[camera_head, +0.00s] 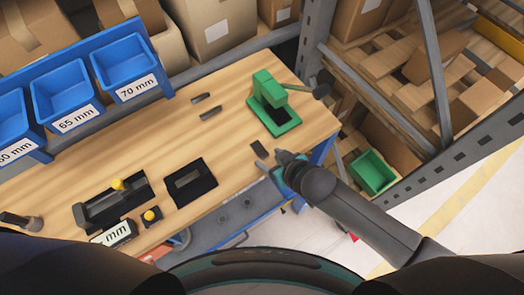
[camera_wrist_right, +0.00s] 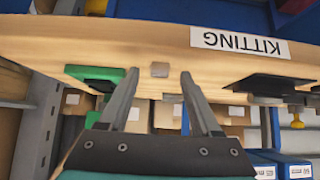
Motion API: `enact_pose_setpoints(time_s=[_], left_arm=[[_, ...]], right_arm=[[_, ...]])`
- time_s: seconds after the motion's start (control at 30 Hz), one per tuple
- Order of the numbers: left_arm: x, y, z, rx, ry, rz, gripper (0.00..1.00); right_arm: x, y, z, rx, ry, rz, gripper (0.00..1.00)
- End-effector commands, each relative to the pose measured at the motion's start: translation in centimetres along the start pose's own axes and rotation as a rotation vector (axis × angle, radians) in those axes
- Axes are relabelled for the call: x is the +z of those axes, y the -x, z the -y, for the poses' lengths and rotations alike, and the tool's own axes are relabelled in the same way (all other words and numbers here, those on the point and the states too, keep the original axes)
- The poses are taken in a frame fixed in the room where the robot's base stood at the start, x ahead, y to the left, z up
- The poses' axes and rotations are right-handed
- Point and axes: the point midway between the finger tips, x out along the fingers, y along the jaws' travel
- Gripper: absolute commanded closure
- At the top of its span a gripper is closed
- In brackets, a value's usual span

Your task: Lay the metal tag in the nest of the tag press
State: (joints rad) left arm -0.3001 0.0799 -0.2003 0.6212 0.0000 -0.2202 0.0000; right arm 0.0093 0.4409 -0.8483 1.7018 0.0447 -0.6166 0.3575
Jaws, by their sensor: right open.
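The green tag press (camera_head: 285,126) stands at the table's right end, with a dark nest area in its base and a lever with a dark knob. A small grey metal tag (camera_head: 258,149) lies flat near the table's front edge, in front of the press. My right gripper (camera_head: 272,166) is open and empty, just short of the tag. In the right wrist view the tag (camera_wrist_right: 160,69) shows beyond and between the open fingertips (camera_wrist_right: 158,76), apart from them. The press (camera_wrist_right: 95,73) is at the left there. My left gripper is not in view.
Two dark bars (camera_head: 205,105) lie farther back on the wooden table (camera_head: 170,125). A black frame (camera_head: 207,187) and a black fixture (camera_head: 85,215) with a yellow knob stand left of the tag. Blue bins (camera_head: 65,85) line the back. A green bin (camera_head: 373,170) sits beyond the table's right end.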

Motion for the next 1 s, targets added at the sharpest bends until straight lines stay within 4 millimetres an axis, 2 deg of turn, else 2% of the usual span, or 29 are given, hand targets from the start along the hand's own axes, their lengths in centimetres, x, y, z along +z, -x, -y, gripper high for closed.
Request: enact_pose_setpoints(time_s=[0.13, 0.4, 0.9, 1.0], left_arm=[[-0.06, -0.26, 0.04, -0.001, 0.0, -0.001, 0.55], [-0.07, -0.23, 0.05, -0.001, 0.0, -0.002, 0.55], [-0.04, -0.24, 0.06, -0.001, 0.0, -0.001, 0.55], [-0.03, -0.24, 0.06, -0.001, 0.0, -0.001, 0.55]], right_arm=[[0.02, -1.04, 0.01, 0.0, 0.0, 0.001, 0.35], [-0.01, -1.11, 0.02, 0.0, 0.0, 0.0, 0.36], [0.04, -1.09, 0.01, 0.0, 0.0, 0.001, 0.92], [0.04, -1.09, 0.0, 0.0, 0.0, 0.001, 1.0]])
